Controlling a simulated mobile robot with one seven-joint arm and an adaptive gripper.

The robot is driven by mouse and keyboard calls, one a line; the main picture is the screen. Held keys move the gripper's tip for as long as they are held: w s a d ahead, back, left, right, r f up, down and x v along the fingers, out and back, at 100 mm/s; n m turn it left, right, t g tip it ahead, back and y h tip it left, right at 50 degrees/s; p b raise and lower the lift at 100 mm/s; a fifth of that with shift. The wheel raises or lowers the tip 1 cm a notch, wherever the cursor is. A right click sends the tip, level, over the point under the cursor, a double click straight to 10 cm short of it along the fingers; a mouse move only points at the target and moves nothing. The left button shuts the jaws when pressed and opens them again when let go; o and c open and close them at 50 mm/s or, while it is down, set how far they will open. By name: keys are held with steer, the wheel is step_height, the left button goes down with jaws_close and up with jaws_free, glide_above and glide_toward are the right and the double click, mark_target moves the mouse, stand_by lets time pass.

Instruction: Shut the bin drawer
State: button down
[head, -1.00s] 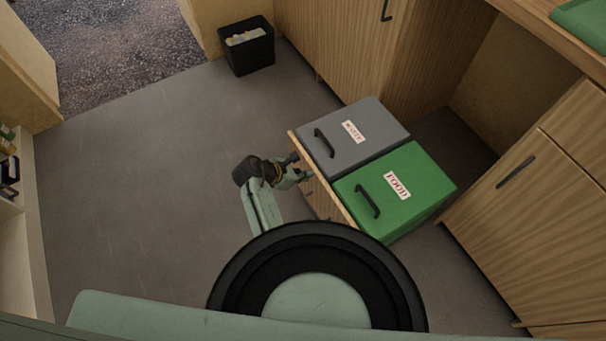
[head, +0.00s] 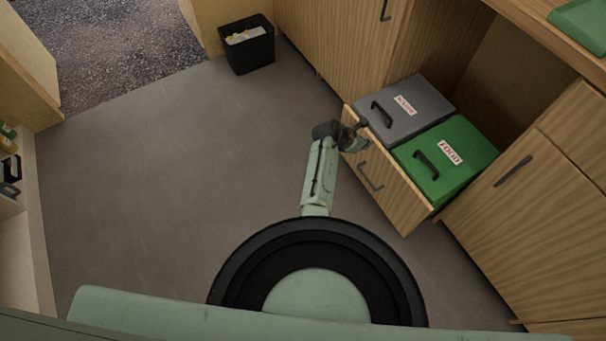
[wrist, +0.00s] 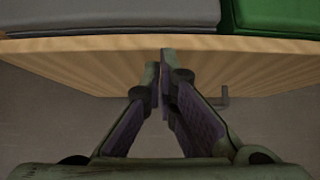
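The bin drawer (head: 393,188) stands part way out of the cabinet, with a wooden front and a dark bar handle (head: 369,178). It holds a grey bin (head: 427,105) and a green bin labelled FOOD (head: 467,163), both with lids on. My gripper (head: 357,135) is at the drawer front near its far end, left of the handle in the head view. In the wrist view the fingertips (wrist: 164,62) are together, with nothing between them, and appear to touch the wooden front (wrist: 110,58). The handle shows to the right of the fingers (wrist: 222,98).
A black waste bin (head: 249,46) stands on the floor at the back left. A counter (head: 545,35) and cabinet doors (head: 532,190) flank the drawer opening. The grey floor (head: 180,190) to the left is clear.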

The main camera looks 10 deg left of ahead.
mark_target(405, 120)
steer(key=w+d+b, duration=0.3)
steer(key=d, duration=0.1)
steer(key=w+d+b, duration=0.3)
steer(key=w+d, duration=0.1)
steer(key=d, duration=0.1)
steer(key=w+d+b, duration=0.2)
steer(key=w+d, duration=0.1)
steer(key=d, duration=0.2)
steer(key=shift+w+f+b, duration=0.15)
steer(key=shift+f+b, duration=0.15)
steer(key=shift+b, duration=0.1)
steer(key=shift+w+d+r+b, duration=0.1)
steer(key=shift+w+d+b, duration=0.35)
steer(key=shift+d, duration=0.2)
steer(key=shift+w+r, duration=0.1)
steer(key=shift+r, duration=0.15)
